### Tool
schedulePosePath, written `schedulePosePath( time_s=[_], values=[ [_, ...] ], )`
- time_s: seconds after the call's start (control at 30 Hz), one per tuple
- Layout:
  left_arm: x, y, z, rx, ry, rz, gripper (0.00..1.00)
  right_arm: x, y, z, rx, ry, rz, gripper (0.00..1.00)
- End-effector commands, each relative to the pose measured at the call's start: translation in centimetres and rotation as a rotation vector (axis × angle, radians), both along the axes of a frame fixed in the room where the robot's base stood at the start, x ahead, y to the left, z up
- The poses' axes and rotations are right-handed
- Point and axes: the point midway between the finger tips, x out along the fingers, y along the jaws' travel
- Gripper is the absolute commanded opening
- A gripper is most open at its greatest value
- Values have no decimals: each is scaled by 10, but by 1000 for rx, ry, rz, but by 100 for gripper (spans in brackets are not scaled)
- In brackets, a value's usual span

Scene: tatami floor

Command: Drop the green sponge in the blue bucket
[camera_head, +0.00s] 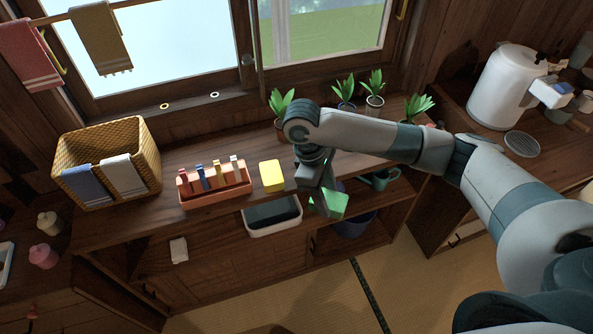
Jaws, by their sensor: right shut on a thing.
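The green sponge (331,203) is in my right gripper (322,198), which is shut on it in front of the wooden counter's front edge. The blue bucket (354,225) stands on the lower shelf under the counter, behind and a little right of the sponge in the picture. The sponge and gripper hide part of its left side and rim. I cannot tell how far the sponge is above the bucket. My left gripper is not in view.
On the counter are a yellow sponge (272,176), an orange rack (215,186) and a wicker basket (108,158). Below are a white-rimmed basin (272,216) and a teal watering can (380,178). Several potted plants (345,92) stand behind my right arm. The tatami floor (300,290) in front looks clear.

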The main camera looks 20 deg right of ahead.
Motion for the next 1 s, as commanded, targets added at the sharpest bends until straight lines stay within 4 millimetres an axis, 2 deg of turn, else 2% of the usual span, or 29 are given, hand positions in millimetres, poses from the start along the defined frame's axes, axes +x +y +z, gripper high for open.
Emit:
schedulePosePath(
  time_s=[0.37,1.0],
  values=[
    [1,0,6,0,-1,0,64,47,-16,11,1,0,585,23],
    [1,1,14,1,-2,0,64,124,-55,38,-1,0,1567,23]
  ],
)
